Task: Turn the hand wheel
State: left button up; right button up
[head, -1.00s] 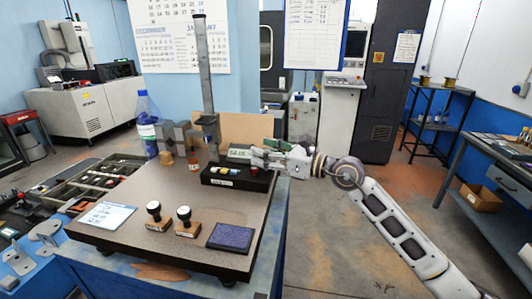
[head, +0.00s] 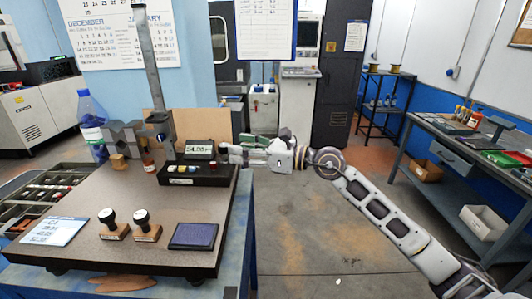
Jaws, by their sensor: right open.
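My right gripper (head: 228,153) reaches in from the right at the right edge of the granite plate (head: 110,183), level with the black tray's right end. It is open, and I see nothing held in it. A tall metal post (head: 149,65) with a dark clamp (head: 156,118) stands at the back of the plate, left of the gripper. I cannot make out a hand wheel for certain; it may be hidden or too small. My left gripper is not in view.
The black tray (head: 210,175) holds small coloured pieces, with a small display box (head: 199,148) behind it. Two stamps (head: 109,222) (head: 144,225) and a blue pad (head: 194,236) sit in front. A bottle (head: 92,122) stands at the back left. Floor right of the bench is clear.

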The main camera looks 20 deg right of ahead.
jog(key=v, duration=0.6)
dwell(0.6)
jog(key=shift+s+d, duration=0.1)
jog(key=shift+d, duration=0.05)
jog(key=shift+r, duration=0.1)
